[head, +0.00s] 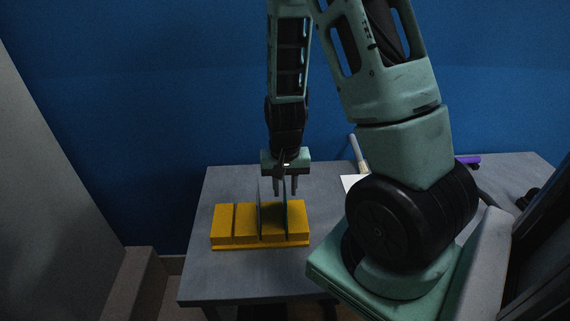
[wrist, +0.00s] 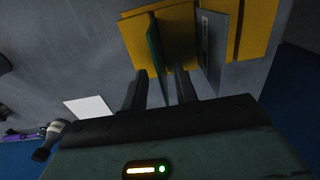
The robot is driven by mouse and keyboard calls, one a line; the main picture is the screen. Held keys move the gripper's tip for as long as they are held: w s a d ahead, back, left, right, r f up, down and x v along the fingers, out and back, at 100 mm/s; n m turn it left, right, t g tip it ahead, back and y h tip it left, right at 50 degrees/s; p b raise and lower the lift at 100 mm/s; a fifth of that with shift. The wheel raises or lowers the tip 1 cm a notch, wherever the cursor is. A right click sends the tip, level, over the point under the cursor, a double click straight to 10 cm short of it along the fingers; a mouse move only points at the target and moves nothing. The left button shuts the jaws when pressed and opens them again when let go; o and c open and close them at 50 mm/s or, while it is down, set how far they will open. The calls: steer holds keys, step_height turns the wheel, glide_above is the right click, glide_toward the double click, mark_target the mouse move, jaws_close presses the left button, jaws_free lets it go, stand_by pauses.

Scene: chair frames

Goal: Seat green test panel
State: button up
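A yellow slotted block (head: 221,225) stands on the grey table, and it fills the top of the wrist view (wrist: 262,20). A thin dark green panel (wrist: 155,48) stands on edge at the block, slightly slanted in the wrist view. How deep it sits in a slot is hidden. My gripper (head: 285,192) is above the block. In the wrist view its fingers (wrist: 161,78) are apart, one on each side of the green panel, with a visible gap. A grey panel (wrist: 212,45) with a small label stands beside it, outside the right finger.
A white sheet (wrist: 90,107) lies on the table (head: 215,278) near a light-handled tool (head: 356,148) and a purple item (head: 467,160). My arm hides much of the table's right side. The table's left front is clear. A blue wall stands behind.

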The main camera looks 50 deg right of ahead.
step_height(320, 180, up, 17)
steer(key=p, duration=0.1)
stand_by(0.3)
stand_by(0.4)
steer(key=s+a+f+n+b, duration=0.25)
steer(key=a+n, duration=0.65)
steer(key=a, duration=1)
steer(key=s+a+f+n+b, duration=0.1)
steer(key=s+a+n, duration=0.6)
steer(key=s+a, duration=0.2)
steer(key=shift+s+a+f+n+y, duration=0.25)
steer(key=shift+n+y, duration=0.05)
steer(key=shift+n, duration=0.1)
steer(key=shift+a, duration=0.1)
